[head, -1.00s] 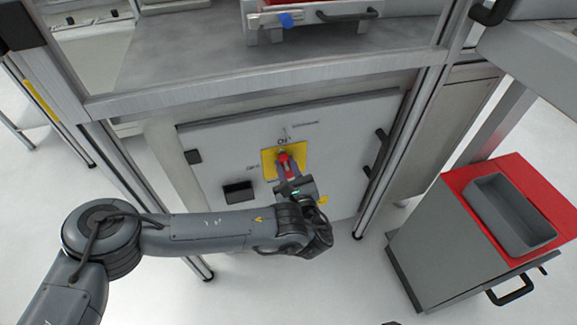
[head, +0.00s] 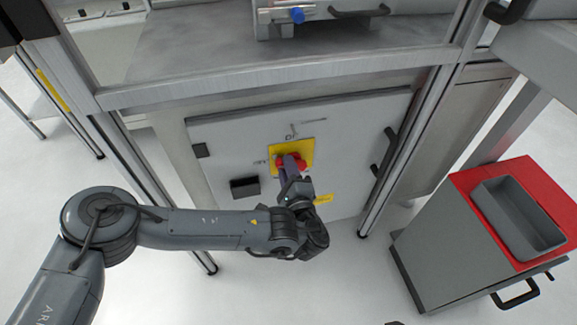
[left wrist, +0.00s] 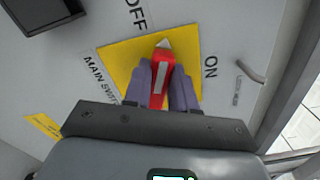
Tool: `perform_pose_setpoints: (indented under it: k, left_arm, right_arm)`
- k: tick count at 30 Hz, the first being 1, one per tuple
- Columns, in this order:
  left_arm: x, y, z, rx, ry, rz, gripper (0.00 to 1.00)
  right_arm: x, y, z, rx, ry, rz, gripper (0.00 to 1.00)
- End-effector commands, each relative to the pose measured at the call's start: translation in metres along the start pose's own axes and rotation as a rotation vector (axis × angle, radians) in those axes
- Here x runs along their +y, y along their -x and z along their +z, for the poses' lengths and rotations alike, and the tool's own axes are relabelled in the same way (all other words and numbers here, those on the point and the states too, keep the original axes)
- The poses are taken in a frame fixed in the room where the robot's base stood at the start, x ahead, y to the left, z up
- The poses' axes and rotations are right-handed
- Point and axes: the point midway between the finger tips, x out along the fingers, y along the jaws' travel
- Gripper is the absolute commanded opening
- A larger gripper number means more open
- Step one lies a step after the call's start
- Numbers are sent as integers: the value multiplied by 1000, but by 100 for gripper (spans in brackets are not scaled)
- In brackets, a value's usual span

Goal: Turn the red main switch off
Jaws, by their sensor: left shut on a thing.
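The red main switch (head: 280,163) sits on a yellow plate (head: 305,147) on the grey cabinet door. In the left wrist view its red handle (left wrist: 158,88) has a pale tip pointing up, between the OFF label (left wrist: 136,14) and the ON label (left wrist: 210,67), nearer OFF. My left gripper (head: 291,170) reaches it from below and is shut on the handle. In the left wrist view one finger of the left gripper (left wrist: 160,85) lies on each side of the handle. The fingers hide part of the switch. My right gripper is not in view.
A black door handle (head: 385,153) is right of the switch, and a dark box (head: 244,187) is left of it. A metal frame post (head: 408,150) stands at the door's right. A red-topped cart (head: 468,181) with a grey bin (head: 518,218) stands farther right.

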Motion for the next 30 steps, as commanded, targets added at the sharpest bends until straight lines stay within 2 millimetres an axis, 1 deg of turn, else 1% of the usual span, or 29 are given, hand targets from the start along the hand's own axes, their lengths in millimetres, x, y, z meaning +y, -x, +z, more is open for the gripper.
perform_pose_setpoints:
  k: [9, 15, 21, 30]
  left_arm:
    - [7, 0, -1, 1, 255, 1, 0]
    - [10, 0, -2, 1, 360, 1, 0]
    - [11, 0, -2, 1, 417, 1, 0]
    - [11, 0, -3, 1, 438, 1, 0]
  right_arm:
    - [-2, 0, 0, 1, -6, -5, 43]
    - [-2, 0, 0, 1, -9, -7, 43]
    - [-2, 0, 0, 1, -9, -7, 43]
    - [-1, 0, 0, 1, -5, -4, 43]
